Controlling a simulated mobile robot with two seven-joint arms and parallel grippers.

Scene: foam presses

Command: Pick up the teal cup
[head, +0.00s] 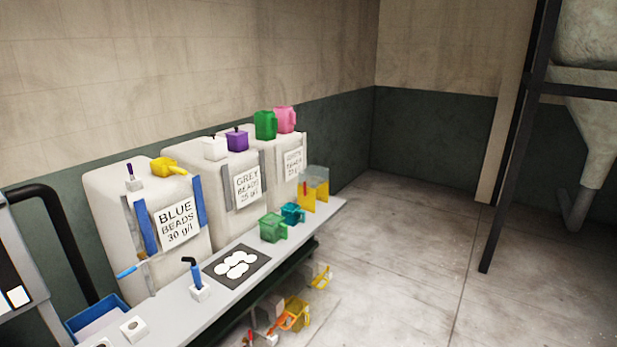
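The teal cup (292,213) stands upright on the grey bench (330,207) toward its far end. It is small and partly behind a larger green translucent cup (272,228), which stands just in front and to its left. Neither of my grippers is in the head view.
White bead bins labelled blue (120,190) and grey (246,163) line the bench's back. A clear and yellow container (315,188) stands beyond the teal cup. A dark mat (222,275) with white discs lies nearer. Several orange-handled containers (293,314) sit below. Floor (430,260) at right is clear.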

